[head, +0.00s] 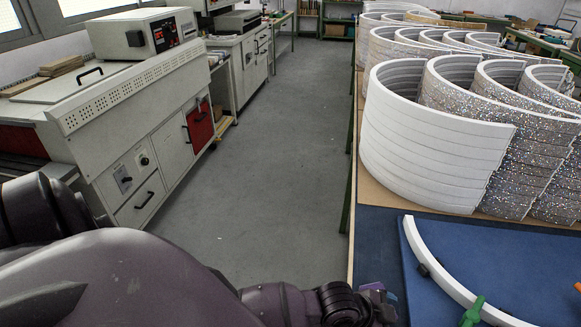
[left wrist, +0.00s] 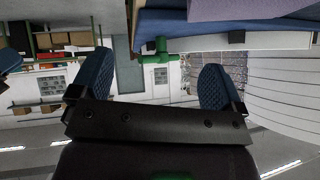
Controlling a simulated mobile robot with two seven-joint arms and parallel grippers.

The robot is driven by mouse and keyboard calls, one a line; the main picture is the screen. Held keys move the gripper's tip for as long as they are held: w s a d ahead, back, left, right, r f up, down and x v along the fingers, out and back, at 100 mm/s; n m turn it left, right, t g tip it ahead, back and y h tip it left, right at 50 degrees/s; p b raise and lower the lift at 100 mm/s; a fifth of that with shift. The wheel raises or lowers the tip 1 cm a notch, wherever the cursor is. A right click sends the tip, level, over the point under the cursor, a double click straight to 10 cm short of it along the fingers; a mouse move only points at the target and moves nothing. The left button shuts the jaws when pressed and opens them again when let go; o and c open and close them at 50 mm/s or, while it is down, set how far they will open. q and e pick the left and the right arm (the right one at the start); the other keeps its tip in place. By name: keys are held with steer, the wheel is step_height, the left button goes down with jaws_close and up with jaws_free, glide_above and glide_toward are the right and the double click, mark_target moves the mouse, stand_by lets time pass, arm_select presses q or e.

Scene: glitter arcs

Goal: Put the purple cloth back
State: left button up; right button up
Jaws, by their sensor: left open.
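A lavender-purple flat thing, which looks like the purple cloth (left wrist: 250,9), lies on a blue surface at the top edge of the left wrist view, which is upside down. Only part of it shows. My left gripper (left wrist: 157,76) is open, with two blue ribbed fingers wide apart and nothing held between them. The cloth is beyond the fingertips and off to the right in that view, not touching them. In the head view my left arm reaches to the table's near left edge. I cannot make out the cloth for sure there. My right gripper is in neither view.
The blue table mat (head: 383,255) bears a white curved strip (head: 440,272) and a green clamp (head: 473,312), which also shows in the left wrist view (left wrist: 160,50). Tall white and glittery arcs (head: 425,140) stand behind. White machines line the left; the grey floor between is clear.

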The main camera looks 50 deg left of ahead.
arm_select(q)
steer(key=s+a+f+n+t+y, duration=0.2)
steer(key=s+a+n, duration=0.3)
steer(key=a, duration=0.4)
steer(key=s+a+f+n+t+y, duration=0.2)
steer(key=s+a+n+y, duration=0.2)
steer(key=s+a, duration=0.3)
steer(key=shift+a+n+y, duration=0.4)
steer(key=shift+a+n, duration=0.2)
steer(key=shift+a, duration=0.55)
